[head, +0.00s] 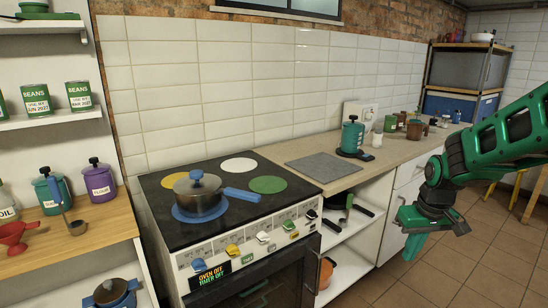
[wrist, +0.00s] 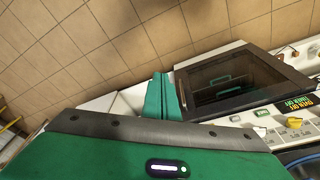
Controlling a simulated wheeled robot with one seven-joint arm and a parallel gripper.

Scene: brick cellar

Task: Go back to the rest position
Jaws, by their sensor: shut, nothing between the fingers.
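My gripper (head: 412,246) hangs at the right in the head view, on my green arm. It is over the tiled floor, to the right of the stove and in front of the counter. Its fingers point down and are shut, with nothing between them. In the wrist view the green fingers of my gripper (wrist: 162,97) lie side by side. They appear apart from the stove and the cabinet.
The stove (head: 265,225) bears a lidded pot (head: 196,193) on its blue ring. A counter (head: 390,153) with a green kettle-like container (head: 352,135) runs to the right. Shelves with cans stand at the left. The tiled floor (head: 455,262) around my gripper looks clear.

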